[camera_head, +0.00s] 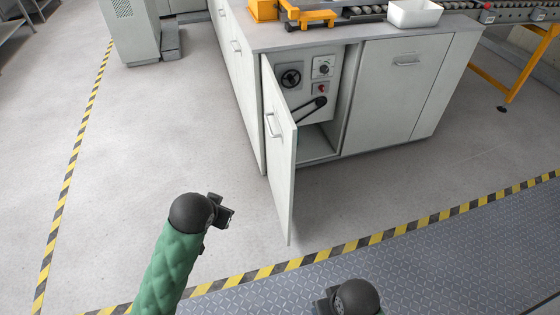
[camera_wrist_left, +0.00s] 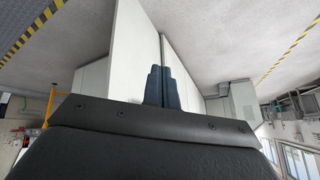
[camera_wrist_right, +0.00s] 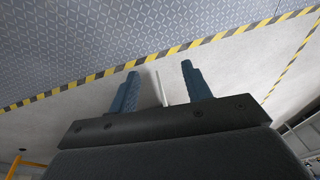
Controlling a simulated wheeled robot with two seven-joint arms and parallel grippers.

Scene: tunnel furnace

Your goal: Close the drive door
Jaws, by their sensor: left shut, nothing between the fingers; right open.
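The drive door (camera_head: 281,165) is a light grey panel with a bar handle (camera_head: 272,125). It stands swung out toward me from the left side of the cabinet opening, showing the drive compartment (camera_head: 305,90) with a handwheel, switches and a black lever. My left gripper (camera_head: 226,212) is left of the door, apart from it. Its fingers are shut and empty in the left wrist view (camera_wrist_left: 163,72). My right gripper (camera_head: 328,301) is low at the bottom of the head view, away from the door. Its fingers are apart and empty in the right wrist view (camera_wrist_right: 160,68).
The cabinet (camera_head: 395,95) carries a worktop with a white bin (camera_head: 414,14) and an orange fixture (camera_head: 305,16). A roller conveyor stands at the right. Yellow-black floor tape (camera_head: 320,256) borders metal plating. The floor left of the door is clear.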

